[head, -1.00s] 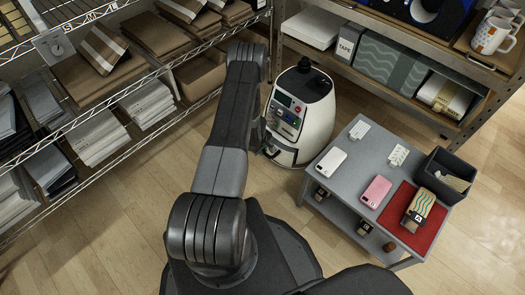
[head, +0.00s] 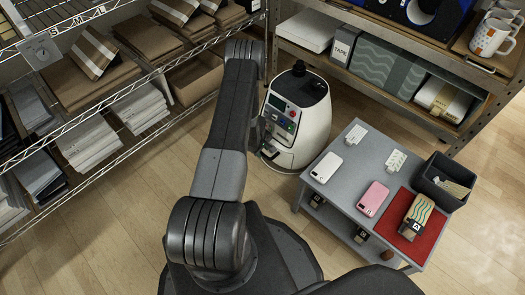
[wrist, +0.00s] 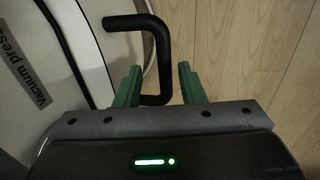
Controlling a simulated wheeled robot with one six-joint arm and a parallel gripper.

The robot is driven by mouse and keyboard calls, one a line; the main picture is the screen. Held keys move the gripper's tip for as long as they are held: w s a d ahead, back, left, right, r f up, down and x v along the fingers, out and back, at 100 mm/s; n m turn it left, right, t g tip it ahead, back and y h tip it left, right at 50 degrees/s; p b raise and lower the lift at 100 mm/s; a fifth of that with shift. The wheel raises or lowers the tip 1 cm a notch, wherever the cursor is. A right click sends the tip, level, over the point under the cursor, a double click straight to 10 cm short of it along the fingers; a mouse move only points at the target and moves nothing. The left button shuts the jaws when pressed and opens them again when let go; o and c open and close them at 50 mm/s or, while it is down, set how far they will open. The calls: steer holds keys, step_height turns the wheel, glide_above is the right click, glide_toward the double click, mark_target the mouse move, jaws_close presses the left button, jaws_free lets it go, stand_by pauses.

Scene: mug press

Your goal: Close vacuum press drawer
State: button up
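The vacuum press (head: 313,118) is a rounded white machine with a black top and a small control panel, standing on the floor between the shelves. In the wrist view its white side (wrist: 75,25) with the label "Vacuum press" fills the left. A black bar handle (wrist: 160,50) juts out from the white body toward the right. My gripper (wrist: 158,72) has two green fingers, spread apart. The handle's long bar appears between them, with a gap on each side. In the head view my gripper is hidden behind my arm. How far the drawer stands out is not clear.
A grey cart (head: 342,185) with phones, a red mat (head: 425,243) and a dark bin stands right of the press. A wire shelf (head: 110,170) is at the left, and another shelf (head: 400,105) is behind. Wooden floor (head: 125,215) is clear at the lower left.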

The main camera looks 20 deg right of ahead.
step_height(320, 180, up, 13)
steer(key=s+a+p, duration=0.1)
steer(key=a+p, duration=0.1)
steer(key=shift+a+p, duration=0.15)
steer(key=shift+p, duration=0.2)
steer(key=f+b, duration=0.1)
steer(key=f, duration=0.3)
steer(key=d+f+b, duration=0.1)
steer(key=f, duration=0.4)
steer(key=w+d+f, duration=0.1)
steer(key=f, duration=0.3)
steer(key=shift+d+f+b, duration=0.1)
steer(key=shift+f+b, duration=0.2)
steer(key=shift+b, duration=0.1)
steer(key=shift+p, duration=0.3)
steer(key=shift+s+a, duration=0.3)
steer(key=shift+a, duration=0.4)
steer(key=shift+r, duration=0.1)
